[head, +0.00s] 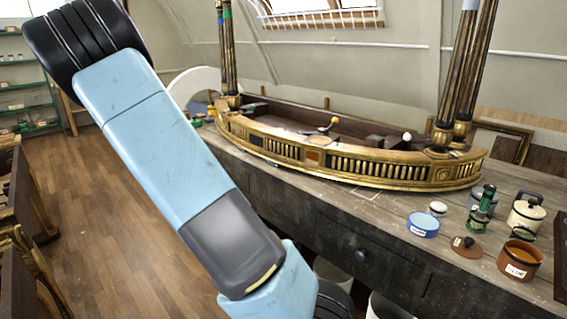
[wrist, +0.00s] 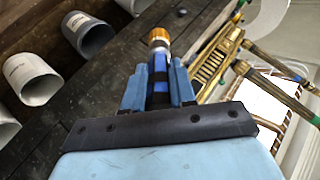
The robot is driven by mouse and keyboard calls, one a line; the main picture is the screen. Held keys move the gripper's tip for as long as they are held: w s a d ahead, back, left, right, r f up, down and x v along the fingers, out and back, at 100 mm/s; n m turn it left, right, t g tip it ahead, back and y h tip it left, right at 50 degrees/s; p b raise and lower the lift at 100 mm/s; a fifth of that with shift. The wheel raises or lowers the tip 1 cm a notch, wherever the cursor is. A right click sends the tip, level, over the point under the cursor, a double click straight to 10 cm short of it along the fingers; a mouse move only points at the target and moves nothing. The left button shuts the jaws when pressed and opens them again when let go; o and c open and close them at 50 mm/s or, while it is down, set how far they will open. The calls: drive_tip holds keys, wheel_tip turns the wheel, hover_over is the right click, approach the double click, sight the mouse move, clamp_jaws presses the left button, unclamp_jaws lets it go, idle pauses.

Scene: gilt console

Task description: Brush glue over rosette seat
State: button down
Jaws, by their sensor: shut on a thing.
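In the wrist view my gripper (wrist: 158,88) is shut on a slim blue and black handle, which seems to be the brush (wrist: 160,40). The brush end appears apart from the console. An orange-brown pot (head: 520,261) with a white label, perhaps glue, stands at the bench's right end.
White bins (wrist: 36,78) stand by the bench. Bare bench top lies before the console.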

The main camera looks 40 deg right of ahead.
drive_tip(key=s+d+r+m+g+h, duration=0.2)
drive_tip(key=s+d+r+m+g, duration=0.2)
drive_tip(key=s+d, duration=0.5)
drive_tip(key=s+d+r+m+g+h, duration=0.3)
drive_tip(key=s+d+r+m, duration=0.15)
drive_tip(key=d, duration=0.95)
drive_tip(key=shift+w+d+f, duration=0.1)
drive_tip(key=shift+w+d, duration=0.05)
drive_tip(key=shift+d, duration=0.75)
drive_tip(key=shift+w+d+f, duration=0.1)
drive_tip(key=shift+w+d, duration=0.1)
drive_tip(key=shift+d, duration=0.65)
drive_tip(key=shift+w+d, duration=0.15)
drive_tip(key=shift+d, duration=0.75)
drive_tip(key=shift+w+d, duration=0.15)
drive_tip(key=shift+d, duration=0.3)
drive_tip(key=s+d, duration=0.2)
drive_tip(key=s, duration=0.4)
drive_tip(key=shift+s, duration=0.25)
drive_tip(key=s+a, duration=0.2)
drive_tip(key=a, duration=0.3)
drive_tip(key=shift+a, duration=0.35)
